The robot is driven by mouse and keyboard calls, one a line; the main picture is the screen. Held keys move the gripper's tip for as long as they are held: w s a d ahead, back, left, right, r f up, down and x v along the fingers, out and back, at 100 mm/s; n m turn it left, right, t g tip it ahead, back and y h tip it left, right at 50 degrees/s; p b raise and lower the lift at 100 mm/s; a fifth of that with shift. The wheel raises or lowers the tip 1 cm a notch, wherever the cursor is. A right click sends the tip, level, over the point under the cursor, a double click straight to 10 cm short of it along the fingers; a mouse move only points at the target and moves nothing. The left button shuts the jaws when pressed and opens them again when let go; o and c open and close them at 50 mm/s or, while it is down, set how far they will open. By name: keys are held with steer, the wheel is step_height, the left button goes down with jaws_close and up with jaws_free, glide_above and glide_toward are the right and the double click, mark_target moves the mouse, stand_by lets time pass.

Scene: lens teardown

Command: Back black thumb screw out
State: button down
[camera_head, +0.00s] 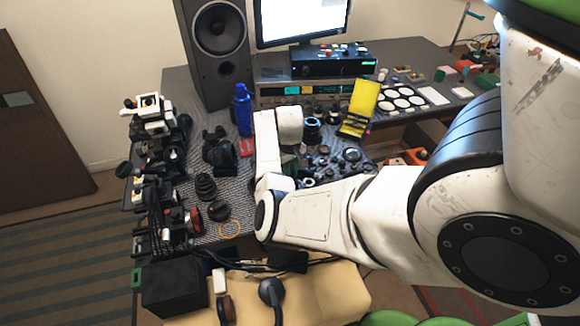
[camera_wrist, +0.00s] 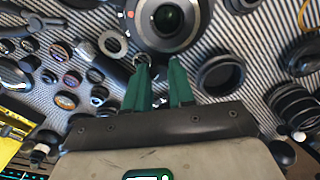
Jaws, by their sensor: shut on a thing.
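In the wrist view my gripper (camera_wrist: 161,62) has two green fingers pointing at the near edge of a large lens (camera_wrist: 168,18). The lens lies glass up on the striped mat and is cut off by the top of the picture. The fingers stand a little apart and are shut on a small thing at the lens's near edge. It appears to be the black thumb screw, but it is too small and dark to make out clearly. In the head view my white arm hides most of the gripper and the lens.
In the wrist view a black ring (camera_wrist: 221,74) lies right of the fingers, a metal ring (camera_wrist: 112,43) left, and several small lenses farther left. In the head view a blue bottle (camera_head: 243,110), a speaker (camera_head: 218,55) and a yellow box (camera_head: 360,108) stand behind my arm.

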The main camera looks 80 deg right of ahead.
steer(key=shift+n+p, duration=0.65)
steer(key=shift+n, duration=0.85)
steer(key=c, duration=0.9)
jaws_free()
steer(key=shift+c, duration=0.2)
step_height(320, 180, up, 11)
steer(key=shift+b, duration=0.4)
steer(key=shift+f, duration=0.1)
